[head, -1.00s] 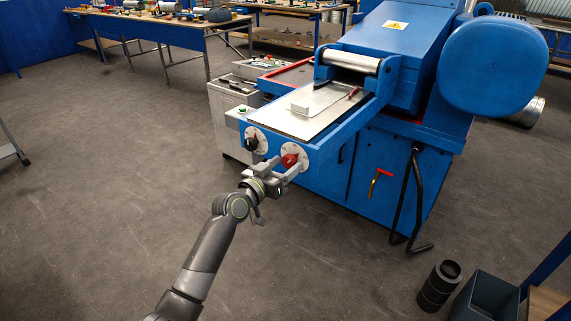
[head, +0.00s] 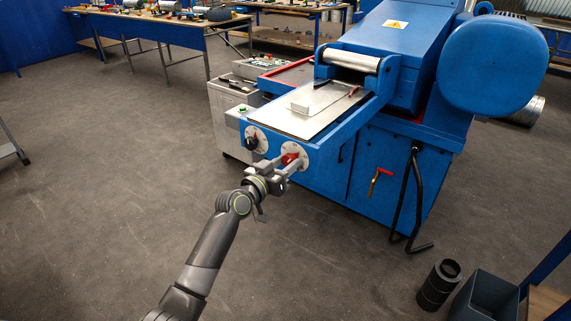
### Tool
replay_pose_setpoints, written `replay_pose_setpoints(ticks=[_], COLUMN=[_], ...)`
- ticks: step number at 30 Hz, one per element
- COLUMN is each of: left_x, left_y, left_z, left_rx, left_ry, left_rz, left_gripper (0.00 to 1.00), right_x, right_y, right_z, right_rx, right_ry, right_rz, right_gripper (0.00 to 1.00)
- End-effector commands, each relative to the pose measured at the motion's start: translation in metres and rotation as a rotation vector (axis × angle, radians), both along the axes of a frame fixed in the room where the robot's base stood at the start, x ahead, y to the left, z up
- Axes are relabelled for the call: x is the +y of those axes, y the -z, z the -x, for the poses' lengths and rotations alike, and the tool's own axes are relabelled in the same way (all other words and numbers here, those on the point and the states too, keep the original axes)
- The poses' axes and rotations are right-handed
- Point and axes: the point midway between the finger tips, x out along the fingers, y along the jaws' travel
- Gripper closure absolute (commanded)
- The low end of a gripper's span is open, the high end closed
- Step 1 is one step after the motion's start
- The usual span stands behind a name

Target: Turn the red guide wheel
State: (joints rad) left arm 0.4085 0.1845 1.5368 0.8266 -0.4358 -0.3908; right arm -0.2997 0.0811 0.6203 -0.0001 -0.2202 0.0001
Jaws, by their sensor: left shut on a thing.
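The red guide wheel (head: 290,158) sits on a pale round dial plate on the front face of the blue machine (head: 325,185). A black knob (head: 251,143) on a similar plate is to its left. My left gripper (head: 285,164) is at the red wheel, its fingers shut on it from the front. The fingers hide part of the wheel. My right gripper is not in the head view.
A metal sheet with a small block (head: 301,106) lies on the machine's bed. A red-handled lever (head: 379,178) and black hoses (head: 409,195) are on the machine's side. A dark cylinder (head: 438,285) and a bin (head: 484,300) stand at lower right.

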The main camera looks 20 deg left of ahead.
Motion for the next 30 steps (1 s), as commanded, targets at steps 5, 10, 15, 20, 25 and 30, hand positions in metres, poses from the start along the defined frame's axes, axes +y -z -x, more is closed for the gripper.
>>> replay_pose_setpoints(ticks=[5, 10, 15, 20, 25, 30], left_x=[0.0, 0.0, 0.0, 0.0, 0.0, 0.0], left_y=[0.0, 0.0, 0.0, 0.0, 0.0, 0.0], left_z=[0.0, 0.0, 0.0, 0.0, 0.0, 0.0], left_rx=[0.026, 0.066, 0.111, 0.148, 0.179, 0.197], left_ry=[0.0, -0.001, -0.001, -0.001, -0.001, -0.001], left_rz=[0.068, 0.177, 0.299, 0.403, 0.488, 0.539], left_gripper=[0.85, 0.85, 0.85, 0.85, 0.85, 0.85], right_x=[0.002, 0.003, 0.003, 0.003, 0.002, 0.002], right_y=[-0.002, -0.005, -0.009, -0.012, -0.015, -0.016], right_z=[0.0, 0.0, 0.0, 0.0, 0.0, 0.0], right_rx=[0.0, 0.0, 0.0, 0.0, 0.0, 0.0], right_ry=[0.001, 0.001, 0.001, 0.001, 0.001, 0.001], right_rz=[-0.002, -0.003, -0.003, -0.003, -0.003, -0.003], right_gripper=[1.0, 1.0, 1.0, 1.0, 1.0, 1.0])
